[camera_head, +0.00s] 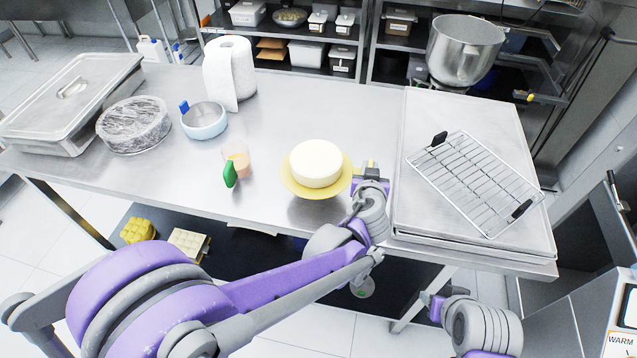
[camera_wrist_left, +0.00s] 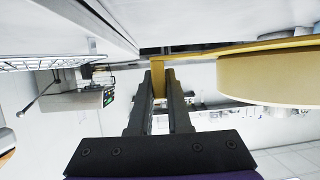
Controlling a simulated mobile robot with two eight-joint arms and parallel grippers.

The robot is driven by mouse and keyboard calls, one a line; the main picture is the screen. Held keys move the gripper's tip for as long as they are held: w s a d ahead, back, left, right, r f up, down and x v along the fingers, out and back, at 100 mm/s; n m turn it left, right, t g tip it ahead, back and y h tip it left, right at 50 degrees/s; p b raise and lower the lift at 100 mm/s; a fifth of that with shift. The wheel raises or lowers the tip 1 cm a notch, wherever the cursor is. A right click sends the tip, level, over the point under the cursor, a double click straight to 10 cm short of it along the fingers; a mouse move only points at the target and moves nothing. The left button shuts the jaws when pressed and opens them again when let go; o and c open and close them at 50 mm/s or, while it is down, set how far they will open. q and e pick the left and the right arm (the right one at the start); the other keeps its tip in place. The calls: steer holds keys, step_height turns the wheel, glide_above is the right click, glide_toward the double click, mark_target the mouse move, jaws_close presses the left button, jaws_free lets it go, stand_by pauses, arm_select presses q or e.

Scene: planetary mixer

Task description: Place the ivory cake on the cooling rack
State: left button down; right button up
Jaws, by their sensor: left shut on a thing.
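The ivory cake (camera_head: 316,162) is a plain round cake, upright on a round yellow board (camera_head: 295,188) with a tab. My left gripper (camera_head: 367,172) is shut on the board's tab at its right side. In the left wrist view the tab (camera_wrist_left: 158,75) is between the dark fingers, and the cake (camera_wrist_left: 270,78) is right of them, seen upside down. I cannot tell if the board clears the table. The wire cooling rack (camera_head: 470,180) with black handles lies to the right. My right gripper (camera_head: 432,301) is at the lower right, its fingers unclear.
The cooling rack rests on a flat metal slab (camera_head: 418,130) right of the cake. A glass with a green part (camera_head: 236,160), a pale blue pan (camera_head: 204,121), a paper roll (camera_head: 229,72), and a wrapped round item (camera_head: 133,125) stand left. A mixing bowl (camera_head: 466,50) is behind the slab.

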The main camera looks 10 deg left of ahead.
arm_select(q)
steer(key=shift+s, duration=0.25)
steer(key=shift+f, duration=0.1)
step_height(320, 180, down, 4)
steer(key=shift+w+b, duration=0.1)
steer(key=shift+b, duration=0.25)
steer(key=shift+f, duration=2.65)
arm_select(e)
steer(key=shift+s+f, duration=0.55)
steer(key=shift+f, duration=0.35)
arm_select(q)
steer(key=shift+b, duration=0.3)
steer(key=shift+f, duration=0.15)
steer(key=c, duration=0.9)
jaws_free()
steer(key=shift+o, duration=0.2)
